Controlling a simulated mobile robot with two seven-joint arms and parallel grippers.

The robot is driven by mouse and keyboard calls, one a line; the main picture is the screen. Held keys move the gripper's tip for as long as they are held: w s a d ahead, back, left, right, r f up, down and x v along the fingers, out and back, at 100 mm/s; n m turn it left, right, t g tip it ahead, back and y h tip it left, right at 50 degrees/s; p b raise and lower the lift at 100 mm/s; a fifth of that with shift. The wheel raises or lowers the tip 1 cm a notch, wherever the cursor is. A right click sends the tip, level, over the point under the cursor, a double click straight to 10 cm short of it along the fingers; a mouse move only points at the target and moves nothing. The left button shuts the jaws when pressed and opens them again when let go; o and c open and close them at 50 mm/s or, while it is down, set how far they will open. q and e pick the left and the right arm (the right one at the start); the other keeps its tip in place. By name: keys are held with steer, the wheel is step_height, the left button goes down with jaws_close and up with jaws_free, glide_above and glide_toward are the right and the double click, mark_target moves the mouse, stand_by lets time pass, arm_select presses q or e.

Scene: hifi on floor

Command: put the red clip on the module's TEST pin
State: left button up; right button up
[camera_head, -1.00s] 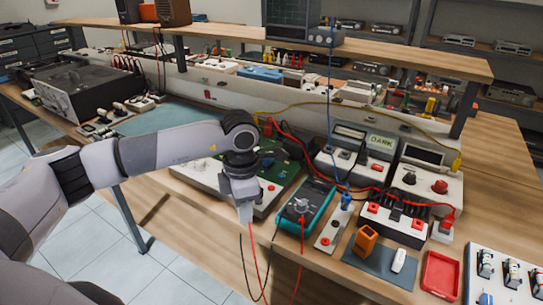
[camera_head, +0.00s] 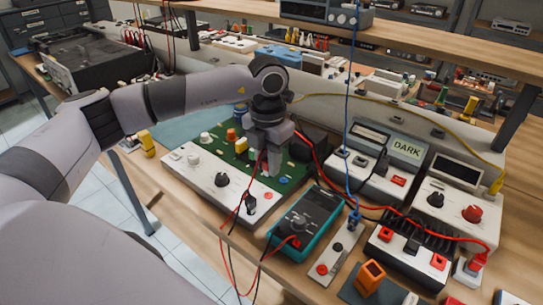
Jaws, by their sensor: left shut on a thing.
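The module has a white front panel (camera_head: 202,178) and a green circuit board (camera_head: 215,139) with knobs and coloured parts. My left gripper (camera_head: 272,172) points down at the right part of the green board, with its fingers shut. The red clip is hidden between the fingers; a red lead (camera_head: 256,172) runs down from them and loops toward the teal multimeter (camera_head: 309,213). A black clip (camera_head: 251,204) sits at the panel's right end, with a black lead. I cannot make out the TEST pin or whether the clip touches anything. My right gripper is out of view.
A display box reading DARK (camera_head: 407,149) and another white unit (camera_head: 447,195) stand to the right. A blue cable (camera_head: 348,110) hangs beside the multimeter. An orange block (camera_head: 370,276) is at the front right. A yellow cable runs along the back.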

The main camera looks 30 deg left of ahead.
arm_select(q)
steer(key=b, duration=0.3)
glide_above(269, 195)
step_height(269, 195, down, 4)
steer(key=shift+s+f, duration=0.1)
steer(key=shift+f, duration=0.65)
stand_by(0.5)
steer(key=shift+f+b, duration=0.8)
stand_by(0.6)
steer(key=o, duration=1)
step_height(269, 195, up, 7)
steer(key=shift+r, duration=0.15)
